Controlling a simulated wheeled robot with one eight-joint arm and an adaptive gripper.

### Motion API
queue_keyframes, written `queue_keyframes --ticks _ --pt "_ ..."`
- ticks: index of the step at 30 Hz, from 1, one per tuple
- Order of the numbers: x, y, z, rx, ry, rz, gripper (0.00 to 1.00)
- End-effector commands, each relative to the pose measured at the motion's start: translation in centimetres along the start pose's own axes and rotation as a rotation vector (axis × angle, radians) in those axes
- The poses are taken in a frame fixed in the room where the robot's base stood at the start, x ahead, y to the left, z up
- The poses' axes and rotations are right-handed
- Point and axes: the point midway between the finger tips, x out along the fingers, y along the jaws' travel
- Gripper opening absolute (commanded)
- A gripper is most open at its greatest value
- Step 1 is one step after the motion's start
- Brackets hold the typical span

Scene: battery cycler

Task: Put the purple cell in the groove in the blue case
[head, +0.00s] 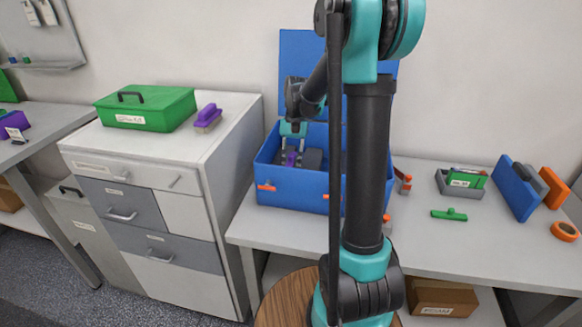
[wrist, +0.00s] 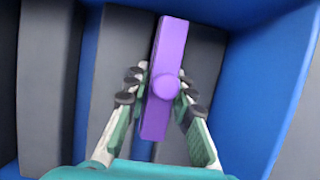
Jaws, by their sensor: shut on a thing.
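The purple cell (wrist: 168,70) is a long flat bar with a round knob. My gripper (wrist: 160,85) is shut on it, one finger on each side, in the wrist view. The head view shows my gripper (head: 293,140) reaching down inside the open blue case (head: 290,192), with a bit of the purple cell (head: 291,158) below the fingers. Dark grey blocks (wrist: 50,80) stand in the case. The cell lies lengthwise over the grey area, slightly tilted in the wrist view. A narrow blue strip (wrist: 144,150) shows below its near end. The cell hides most of what is beneath it; I cannot tell whether it is seated.
The blue case's wall (wrist: 265,80) is close on the right in the wrist view. A green box (head: 150,108) and a purple-handled brush (head: 208,117) are on the cabinet. A grey tray (head: 460,185) and a green tool (head: 450,214) lie on the table to the right.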

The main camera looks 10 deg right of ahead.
Motion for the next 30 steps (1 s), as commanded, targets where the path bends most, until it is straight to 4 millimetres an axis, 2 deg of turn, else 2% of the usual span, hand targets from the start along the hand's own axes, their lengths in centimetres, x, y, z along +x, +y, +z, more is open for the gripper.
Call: queue_keyframes --ticks 2,3,8,16,20,23,30 --pt "0.1 0.0 -0.1 0.000 -0.001 0.000 0.00" --pt "0.2 0.0 -0.1 0.000 0.000 0.000 0.26" --pt "0.2 0.0 -0.1 0.000 0.000 0.000 0.44" --pt "0.1 0.0 -0.1 0.000 0.000 0.000 0.44" --pt "-0.5 0.0 0.0 0.000 0.000 0.000 0.44" --pt "-1.9 0.0 0.0 0.001 0.000 0.000 0.44" --pt "-6.7 0.0 0.0 0.000 0.000 0.000 0.44"
